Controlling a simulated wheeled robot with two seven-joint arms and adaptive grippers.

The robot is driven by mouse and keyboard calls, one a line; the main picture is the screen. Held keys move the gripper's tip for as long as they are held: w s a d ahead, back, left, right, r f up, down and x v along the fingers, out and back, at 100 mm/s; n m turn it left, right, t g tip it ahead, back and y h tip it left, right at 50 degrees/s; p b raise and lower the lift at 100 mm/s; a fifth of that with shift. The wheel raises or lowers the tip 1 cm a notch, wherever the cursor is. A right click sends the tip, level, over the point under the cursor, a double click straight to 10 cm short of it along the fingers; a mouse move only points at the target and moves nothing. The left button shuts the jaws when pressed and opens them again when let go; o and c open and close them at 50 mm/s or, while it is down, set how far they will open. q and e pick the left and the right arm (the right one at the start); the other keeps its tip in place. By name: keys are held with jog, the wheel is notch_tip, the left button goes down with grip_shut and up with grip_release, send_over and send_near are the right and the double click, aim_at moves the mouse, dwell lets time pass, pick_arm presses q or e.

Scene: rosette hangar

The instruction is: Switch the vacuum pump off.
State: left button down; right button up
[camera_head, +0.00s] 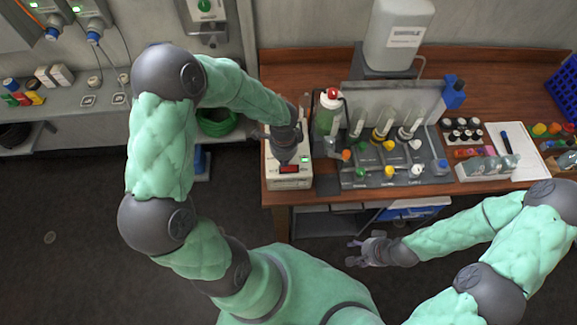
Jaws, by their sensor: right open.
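A pale box that looks like the vacuum pump (275,182) stands at the left end of the wooden bench. A dark-framed red part, perhaps its switch, shows on its front top, with a small lit green spot to the right of it. My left gripper (284,158) points down over the box, just behind the red part, and hides the box's middle. I cannot tell whether it touches the box or how its fingers stand. My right gripper (356,252) is open and empty, low in front of the bench.
A green bottle with a red cap (327,112) stands just right of the box. Beyond it is a grey rack with several coloured valves (375,178). A large white container (398,35) stands behind. The floor at left is clear.

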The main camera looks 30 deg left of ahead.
aim_at(284, 168)
pick_arm(q)
jog(key=shift+f+b, duration=0.95)
jog(key=shift+f, duration=0.2)
dwell(0.6)
jog(key=shift+r+p, duration=2.85)
jog(key=shift+r, duration=0.7)
jog(key=shift+s+f, duration=0.1)
